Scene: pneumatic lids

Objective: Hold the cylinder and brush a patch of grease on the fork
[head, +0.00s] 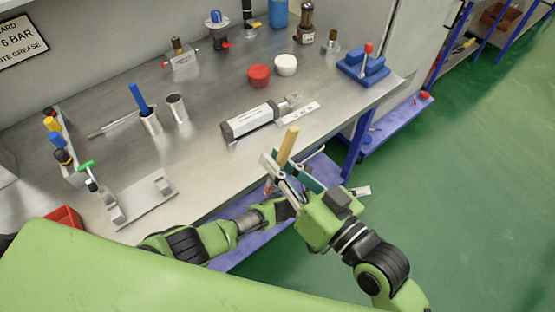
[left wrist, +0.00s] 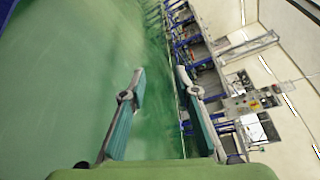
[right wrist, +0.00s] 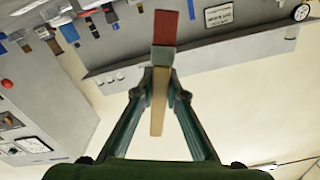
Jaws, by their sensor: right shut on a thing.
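The cylinder (head: 250,122), a dark and silver block with a white label, lies on the steel bench, its fork (head: 290,102) pointing right. A white round pot (head: 286,65) and a red round lid (head: 258,76) lie behind it. My right gripper (head: 280,172) is shut on a brush (head: 289,145) with a wooden handle and a red end, in front of the bench edge; the brush also shows in the right wrist view (right wrist: 166,27). My left gripper (left wrist: 159,72) is open and empty, facing the floor and shelves; in the head view it is mostly hidden behind my right gripper. Grease on the fork cannot be made out.
Two metal tubes (head: 177,107) stand left of the cylinder, one with a blue tool in it. A metal plate fixture (head: 140,198) is at the front left, a blue stand (head: 362,68) at the right. Bench around the cylinder is mostly clear.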

